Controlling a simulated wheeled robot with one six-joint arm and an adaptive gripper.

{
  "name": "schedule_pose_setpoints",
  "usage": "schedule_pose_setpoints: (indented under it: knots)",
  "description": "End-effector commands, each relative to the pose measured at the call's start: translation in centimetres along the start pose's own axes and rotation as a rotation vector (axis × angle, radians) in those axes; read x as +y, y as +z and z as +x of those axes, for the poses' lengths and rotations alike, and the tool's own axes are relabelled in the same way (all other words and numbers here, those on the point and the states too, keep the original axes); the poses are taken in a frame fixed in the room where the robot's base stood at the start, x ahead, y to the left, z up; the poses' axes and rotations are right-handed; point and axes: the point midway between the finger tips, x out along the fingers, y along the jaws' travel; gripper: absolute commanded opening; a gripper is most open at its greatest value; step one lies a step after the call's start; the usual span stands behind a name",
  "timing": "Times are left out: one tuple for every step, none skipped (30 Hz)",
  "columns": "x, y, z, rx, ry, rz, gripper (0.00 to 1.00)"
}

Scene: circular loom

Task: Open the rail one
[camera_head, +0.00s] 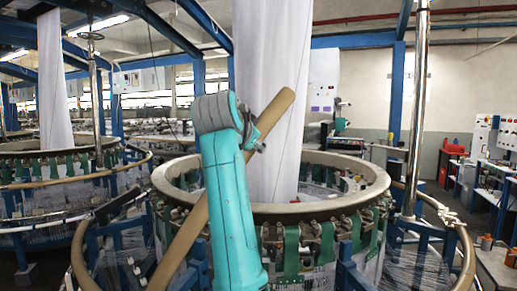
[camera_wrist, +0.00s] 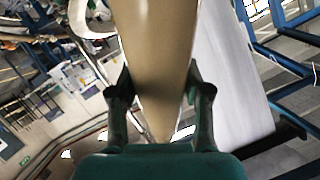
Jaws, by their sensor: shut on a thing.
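The tan rail (camera_head: 276,112) is a long bar. In the head view it slants from the lower left up to the right, crossing in front of the round loom (camera_head: 330,205), with its upper end free in the air. My teal arm hides its middle part. In the wrist view the rail (camera_wrist: 158,45) runs between the two dark fingers of my gripper (camera_wrist: 160,92), one finger on each side. My gripper is shut on it. In the head view the gripper is mostly hidden behind my arm, near the upper part of the rail.
A tan curved rail (camera_head: 466,255) runs around the loom at the right. A steel post (camera_head: 417,110) stands at the loom's right side. White fabric (camera_head: 270,60) hangs above the loom's middle. A second loom (camera_head: 60,160) stands at the left.

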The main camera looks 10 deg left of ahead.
Motion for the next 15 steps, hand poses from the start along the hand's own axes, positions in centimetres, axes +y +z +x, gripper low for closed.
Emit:
schedule_pose_setpoints:
  knots:
    - [-0.01, 0.14, 0.12, -0.002, 0.003, -0.003, 0.0]
    - [-0.03, 0.14, 0.12, -0.002, 0.003, -0.003, 0.0]
    - [-0.04, 0.14, 0.12, -0.002, 0.003, -0.003, 0.0]
    - [-0.04, 0.14, 0.12, -0.002, 0.003, -0.004, 0.0]
    - [-0.03, 0.14, 0.13, -0.002, 0.003, -0.004, 0.0]
    - [-0.03, 0.15, 0.13, -0.002, 0.003, -0.004, 0.0]
    - [-0.02, 0.16, 0.14, -0.002, 0.003, -0.003, 0.0]
    - [-0.02, 0.16, 0.14, -0.002, 0.003, -0.003, 0.0]
    - [-0.02, 0.17, 0.15, -0.003, 0.003, -0.003, 0.0]
    - [-0.01, 0.18, 0.15, -0.003, 0.003, -0.003, 0.0]
    - [-0.01, 0.18, 0.15, -0.003, 0.003, -0.003, 0.0]
    - [-0.01, 0.19, 0.15, -0.003, 0.003, -0.003, 0.56]
    - [-0.01, 0.19, 0.15, -0.003, 0.003, -0.003, 0.63]
    - [-0.01, 0.19, 0.15, -0.003, 0.003, -0.003, 0.71]
    - [-0.01, 0.17, 0.13, -0.003, 0.003, -0.003, 0.74]
